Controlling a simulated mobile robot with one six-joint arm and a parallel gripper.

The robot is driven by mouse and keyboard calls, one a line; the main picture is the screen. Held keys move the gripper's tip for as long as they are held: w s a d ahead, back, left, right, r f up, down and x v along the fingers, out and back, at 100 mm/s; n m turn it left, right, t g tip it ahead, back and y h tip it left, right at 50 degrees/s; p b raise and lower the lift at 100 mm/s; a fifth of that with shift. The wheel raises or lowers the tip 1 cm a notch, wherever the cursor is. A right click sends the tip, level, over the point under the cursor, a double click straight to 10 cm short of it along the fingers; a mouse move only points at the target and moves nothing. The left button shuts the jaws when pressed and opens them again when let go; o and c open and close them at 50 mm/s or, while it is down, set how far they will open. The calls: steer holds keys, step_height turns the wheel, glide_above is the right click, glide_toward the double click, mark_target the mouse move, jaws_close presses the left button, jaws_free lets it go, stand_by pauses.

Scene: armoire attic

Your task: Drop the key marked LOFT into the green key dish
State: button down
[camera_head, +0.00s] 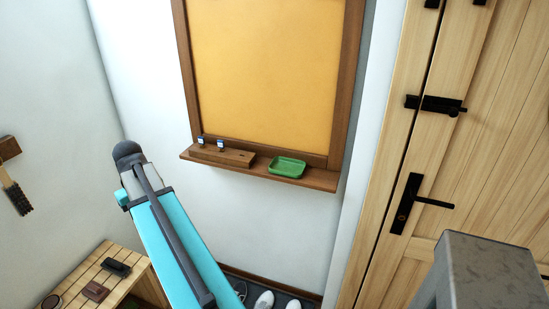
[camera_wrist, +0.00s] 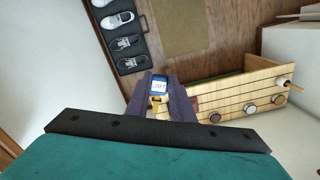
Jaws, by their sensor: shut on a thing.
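In the wrist view, my gripper (camera_wrist: 160,98) is shut on a key with a blue tag (camera_wrist: 160,87). The tag has a white label with small letters that appear to read LOFT, and a brass-coloured part of the key shows below it between the fingers. The green key dish (camera_head: 287,167) sits on the right part of a wooden ledge (camera_head: 320,181) under a framed orange board in the head view. It looks empty. My gripper is hidden in the head view, and the dish is not in the wrist view.
A wooden block (camera_head: 228,157) left of the dish holds two more blue-tagged keys (camera_head: 201,140). A slatted bench (camera_head: 128,265) with small items stands low at left. A wooden door (camera_head: 440,150) with a black latch and handle is at right. Shoes (camera_wrist: 118,20) lie on a dark tray.

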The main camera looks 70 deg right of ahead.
steer(key=s+d+r+m+p, duration=0.4)
steer(key=s+d, duration=0.3)
steer(key=s, duration=0.4)
steer(key=s+d+r+m+p, duration=0.4)
steer(key=s+d, duration=0.4)
steer(key=s, duration=0.3)
steer(key=s+d+r+m+p, duration=0.5)
steer(key=s+d, duration=0.2)
steer(key=s, duration=0.5)
steer(key=shift+d, duration=0.2)
steer(key=shift+f, duration=0.1)
steer(key=b, duration=0.4)
glide_above(287, 167)
steer(key=a, duration=0.5)
steer(key=shift+s+f, duration=0.45)
steer(key=shift+f, duration=0.25)
steer(key=shift+w+d, duration=0.15)
steer(key=shift+d, duration=0.3)
steer(key=shift+f+b, duration=1.2)
steer(key=shift+f, duration=0.55)
steer(key=shift+f, duration=0.6)
